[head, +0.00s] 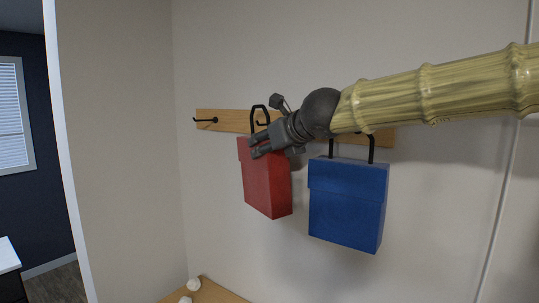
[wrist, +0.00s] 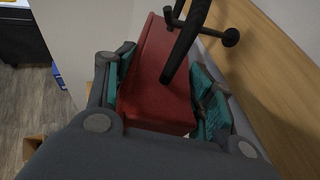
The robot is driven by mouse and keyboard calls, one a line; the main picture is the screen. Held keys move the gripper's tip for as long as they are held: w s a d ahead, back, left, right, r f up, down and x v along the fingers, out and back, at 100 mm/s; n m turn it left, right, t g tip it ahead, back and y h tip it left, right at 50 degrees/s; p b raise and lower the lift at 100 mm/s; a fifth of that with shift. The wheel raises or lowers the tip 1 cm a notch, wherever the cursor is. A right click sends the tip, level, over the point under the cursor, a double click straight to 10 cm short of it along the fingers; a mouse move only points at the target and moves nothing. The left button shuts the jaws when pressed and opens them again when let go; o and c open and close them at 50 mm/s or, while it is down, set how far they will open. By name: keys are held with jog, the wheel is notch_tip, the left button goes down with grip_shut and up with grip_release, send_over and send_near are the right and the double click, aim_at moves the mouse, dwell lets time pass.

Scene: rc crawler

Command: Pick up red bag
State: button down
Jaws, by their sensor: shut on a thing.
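The red bag (head: 266,187) hangs tilted at the wooden hook rail on the wall, its dark handle loop standing above it. In the head view my gripper (head: 262,148) is at the bag's upper part, with its fingers against it. In the wrist view the red bag (wrist: 158,88) lies between the two green-padded fingers of my gripper (wrist: 158,98), which are shut on it. The dark handle crosses in front of the bag there, near a hook. Whether the handle still rests on a hook is unclear.
A blue bag (head: 346,205) hangs close on the right, under my arm. The wooden rail (head: 232,117) has a bare hook (head: 207,121) at its left end. A wooden surface (head: 215,292) with small white things (head: 193,284) lies below. The wall left of the red bag is clear.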

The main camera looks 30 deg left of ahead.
aim_at(266, 179)
jog(key=s+d+r+b, duration=0.1)
jog(key=s+d+b, duration=0.3)
jog(key=s, duration=0.9)
jog(key=shift+d+r+b, duration=0.2)
jog(key=shift+d+b, duration=0.15)
jog(key=shift+d, duration=0.15)
jog(key=shift+w+a+f+m+b, duration=0.7)
jog(key=shift+w+a+f+m, duration=0.75)
jog(key=shift+a, duration=2.3)
jog(key=shift+m+t+y, duration=0.25)
jog(key=shift+t+y, duration=0.05)
jog(key=shift+w+d+f+p, duration=0.3)
jog(key=shift+w+p, duration=0.2)
jog(key=shift+w, duration=1.25)
jog(key=shift+w+d+f+p, duration=0.3)
jog(key=shift+w+p, duration=0.25)
jog(key=shift+w, duration=1.25)
jog(key=shift+w+d+f+p, duration=0.2)
jog(key=shift+w+f+p, duration=0.25)
jog(key=shift+w, duration=1.3)
